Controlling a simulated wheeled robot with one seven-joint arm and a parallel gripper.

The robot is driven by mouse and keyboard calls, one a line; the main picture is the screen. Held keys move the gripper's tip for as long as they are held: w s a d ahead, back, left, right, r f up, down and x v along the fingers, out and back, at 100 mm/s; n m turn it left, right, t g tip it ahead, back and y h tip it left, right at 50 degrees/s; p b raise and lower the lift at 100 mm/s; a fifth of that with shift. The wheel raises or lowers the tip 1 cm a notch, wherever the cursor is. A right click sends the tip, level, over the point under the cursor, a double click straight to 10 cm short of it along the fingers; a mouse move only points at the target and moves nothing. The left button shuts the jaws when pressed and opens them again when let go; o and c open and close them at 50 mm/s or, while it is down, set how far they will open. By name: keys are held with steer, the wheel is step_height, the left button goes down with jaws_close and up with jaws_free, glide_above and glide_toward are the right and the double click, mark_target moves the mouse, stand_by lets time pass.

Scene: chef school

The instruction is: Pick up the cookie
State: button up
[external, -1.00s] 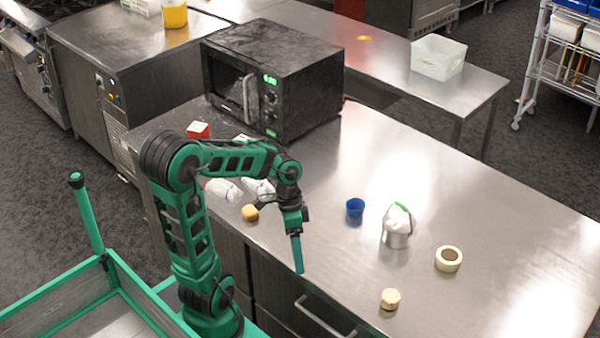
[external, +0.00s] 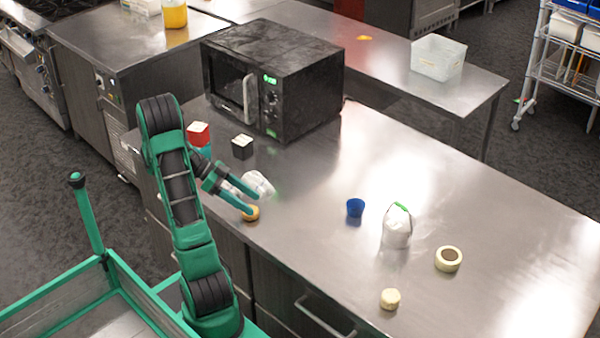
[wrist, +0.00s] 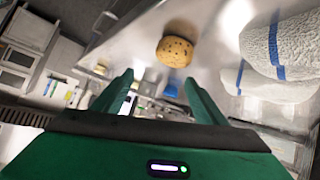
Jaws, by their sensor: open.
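The cookie (external: 251,214) is a round tan thing near the front edge of the steel counter. In the wrist view the cookie (wrist: 176,50) shows dark specks and lies beyond the fingertips, above the gap between them and a little right of its middle. My gripper (external: 253,204) is open and empty, tilted down with its fingertips close to the cookie. In the wrist view the fingers of my gripper (wrist: 158,78) are apart with nothing between them. I cannot tell whether a fingertip touches the cookie.
White cloths with blue stripes (wrist: 285,45) lie close beside the cookie. A red-and-white box (external: 198,133), a black box (external: 242,147) and a microwave (external: 270,80) stand behind. A blue cup (external: 355,208), a white bag (external: 397,230) and tape (external: 448,259) are to the right.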

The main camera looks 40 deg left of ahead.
steer(key=s+a+t, duration=0.1)
steer(key=s+a, duration=0.1)
steer(key=a, duration=0.1)
steer(key=s+a+t, duration=0.1)
steer(key=s+a, duration=0.1)
steer(key=a, duration=0.1)
steer(key=s+a+t, duration=0.1)
steer(key=s+a, duration=0.1)
steer(key=shift+a+f+t, duration=0.3)
steer(key=shift+a+f, duration=0.1)
steer(key=x, duration=1)
steer(key=shift+s+d, duration=0.3)
steer(key=shift+d, duration=0.15)
steer(key=c, duration=1.1)
